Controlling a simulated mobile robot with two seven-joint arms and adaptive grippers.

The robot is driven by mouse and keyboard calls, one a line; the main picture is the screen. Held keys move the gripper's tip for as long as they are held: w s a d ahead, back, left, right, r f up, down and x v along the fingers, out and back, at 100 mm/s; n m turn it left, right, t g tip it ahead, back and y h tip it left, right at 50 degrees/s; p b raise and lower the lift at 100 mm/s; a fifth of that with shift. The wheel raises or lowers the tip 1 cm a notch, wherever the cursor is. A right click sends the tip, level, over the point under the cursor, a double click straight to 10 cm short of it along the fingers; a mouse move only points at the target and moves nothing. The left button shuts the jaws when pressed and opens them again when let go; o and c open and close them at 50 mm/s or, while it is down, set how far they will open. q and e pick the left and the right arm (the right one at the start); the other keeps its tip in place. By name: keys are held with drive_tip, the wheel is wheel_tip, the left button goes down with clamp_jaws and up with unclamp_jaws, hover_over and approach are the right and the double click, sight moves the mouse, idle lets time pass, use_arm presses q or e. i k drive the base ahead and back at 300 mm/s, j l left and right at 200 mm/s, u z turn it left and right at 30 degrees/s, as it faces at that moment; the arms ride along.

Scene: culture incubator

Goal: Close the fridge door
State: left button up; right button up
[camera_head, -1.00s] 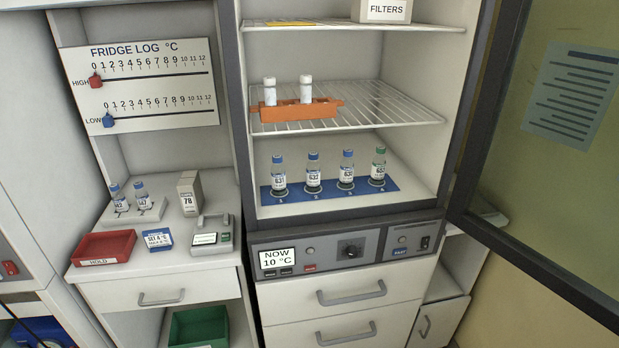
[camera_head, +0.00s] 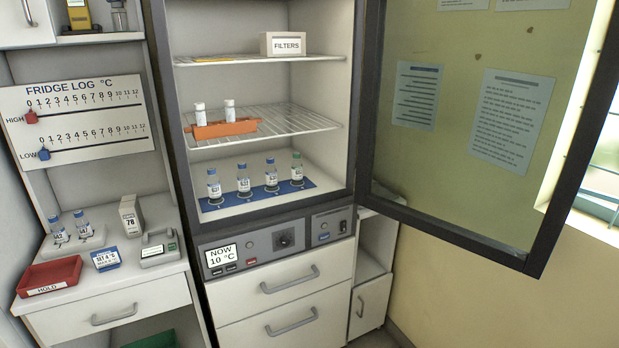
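The fridge (camera_head: 280,225) stands in the middle of the head view with its inside exposed. Its door (camera_head: 558,190), a dark frame around a see-through pane, stands wide open to the right, hinged on the fridge's right side. Sheets of paper are stuck on the pane. Inside the fridge are several capped bottles (camera_head: 243,181) on a blue mat, an orange rack (camera_head: 222,129) with two white vials, and a FILTERS box (camera_head: 283,44) on the top shelf. Neither of my grippers shows in the view.
Left of the fridge is a counter (camera_head: 150,276) with a red HOLD tray (camera_head: 48,276), two bottles, a small blue sign and devices. A FRIDGE LOG board (camera_head: 80,118) hangs above. Drawers (camera_head: 290,285) sit under the fridge. A window is at far right, behind the door.

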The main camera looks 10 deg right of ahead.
sight(419, 84)
drive_tip(key=i+z, duration=0.35)
drive_tip(key=i+j+z, duration=0.15)
drive_tip(key=z, duration=0.2)
